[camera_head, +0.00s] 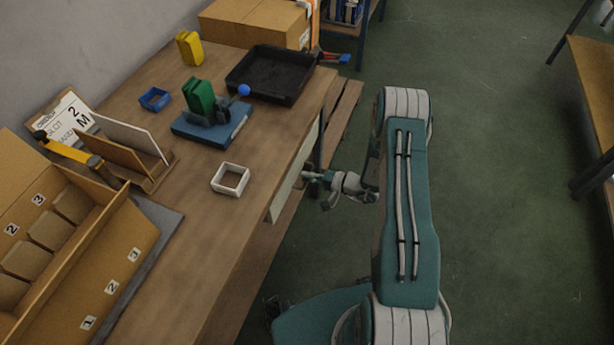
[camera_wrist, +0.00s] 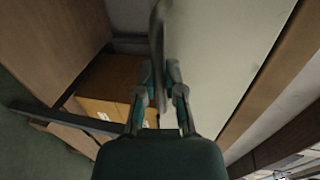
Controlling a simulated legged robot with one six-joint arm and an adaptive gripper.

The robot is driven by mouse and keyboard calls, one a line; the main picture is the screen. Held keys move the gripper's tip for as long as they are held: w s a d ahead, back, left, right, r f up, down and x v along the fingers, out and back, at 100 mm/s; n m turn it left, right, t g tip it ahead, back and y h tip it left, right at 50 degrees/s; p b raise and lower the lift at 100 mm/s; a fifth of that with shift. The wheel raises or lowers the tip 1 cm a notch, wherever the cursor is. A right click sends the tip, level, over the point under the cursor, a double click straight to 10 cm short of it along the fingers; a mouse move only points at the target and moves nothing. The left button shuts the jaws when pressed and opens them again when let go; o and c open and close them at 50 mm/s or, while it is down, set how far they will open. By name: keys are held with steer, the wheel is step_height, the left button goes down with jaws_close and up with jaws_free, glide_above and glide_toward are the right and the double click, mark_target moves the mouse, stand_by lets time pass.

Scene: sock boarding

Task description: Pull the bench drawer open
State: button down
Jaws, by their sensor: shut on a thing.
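The bench drawer's pale front (camera_head: 290,185) shows below the right edge of the wooden bench top. It also shows as a pale panel in the wrist view (camera_wrist: 215,50). My gripper (camera_head: 312,178) is at this front, low beside the bench edge. In the wrist view my gripper (camera_wrist: 158,78) has its two fingers on either side of the grey drawer handle (camera_wrist: 158,35), shut on it. The handle is blurred near its top. I cannot tell whether the drawer stands slightly out, as the bench top hides its inside.
The bench (camera_head: 215,235) carries a black tray (camera_head: 260,90), a blue base (camera_head: 190,130) with a green block (camera_head: 200,95), a white square frame (camera_head: 230,179) and a numbered cardboard organizer (camera_head: 125,245). Green floor lies clear to the right, up to another bench (camera_head: 595,75).

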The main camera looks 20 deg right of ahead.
steer(key=f+v, duration=0.2)
steer(key=v, duration=1)
steer(key=d+f+v, duration=0.1)
steer(key=f+v, duration=0.2)
steer(key=v, duration=1)
steer(key=shift+s+f, duration=0.3)
steer(key=shift+s, duration=0.1)
steer(key=c, duration=0.8)
jaws_free()
steer(key=shift+o, duration=0.4)
steer(key=shift+r, duration=0.1)
steer(key=v, duration=1.2)
steer(key=shift+w, duration=0.15)
